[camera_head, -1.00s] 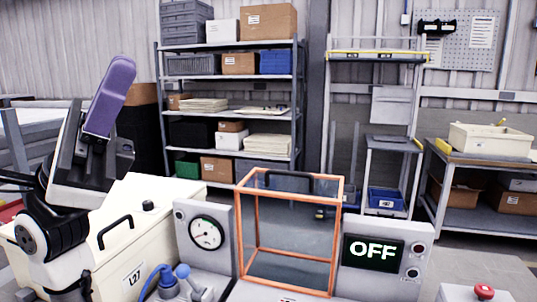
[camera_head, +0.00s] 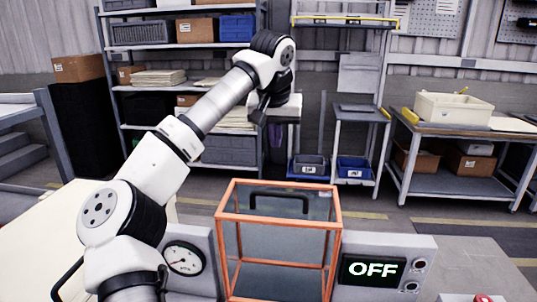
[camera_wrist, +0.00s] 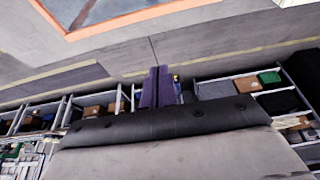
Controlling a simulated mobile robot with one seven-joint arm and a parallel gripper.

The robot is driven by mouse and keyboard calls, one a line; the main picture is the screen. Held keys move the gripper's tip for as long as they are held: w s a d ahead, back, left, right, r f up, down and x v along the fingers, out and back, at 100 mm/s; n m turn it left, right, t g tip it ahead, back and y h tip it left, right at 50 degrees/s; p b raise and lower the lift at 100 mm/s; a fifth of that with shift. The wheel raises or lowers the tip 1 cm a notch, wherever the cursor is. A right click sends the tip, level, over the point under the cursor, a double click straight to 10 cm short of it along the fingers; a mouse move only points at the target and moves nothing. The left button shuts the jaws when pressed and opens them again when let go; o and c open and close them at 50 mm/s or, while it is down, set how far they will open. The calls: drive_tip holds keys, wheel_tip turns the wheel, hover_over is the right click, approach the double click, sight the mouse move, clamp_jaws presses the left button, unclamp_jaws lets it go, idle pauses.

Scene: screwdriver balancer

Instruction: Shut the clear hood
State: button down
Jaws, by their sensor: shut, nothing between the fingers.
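The clear hood (camera_head: 278,250) is a see-through box with orange edges at the centre front of the head view. A black handle (camera_head: 278,197) shows at its upper face. I cannot tell from here how far the hood stands open. An orange-edged pane, apparently the hood, shows at the top left of the wrist view (camera_wrist: 140,19). My gripper's purple fingers (camera_wrist: 159,80) are together and empty in the wrist view. In the head view my arm reaches up and over to the hood's far side, its end above and behind the hood; the fingers there are mostly hidden.
A dial gauge (camera_head: 185,259) stands left of the hood and a display reading OFF (camera_head: 373,269) stands right of it. A red button (camera_head: 486,299) is at the bottom right. Shelves (camera_head: 190,87) and a workbench (camera_head: 465,130) stand behind, with open floor between.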

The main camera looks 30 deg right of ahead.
wheel_tip(320, 180, down, 9)
drive_tip(key=p, duration=0.4)
drive_tip(key=shift+s+f, duration=0.15)
drive_tip(key=shift+s, duration=0.15)
drive_tip(key=shift+a, duration=0.15)
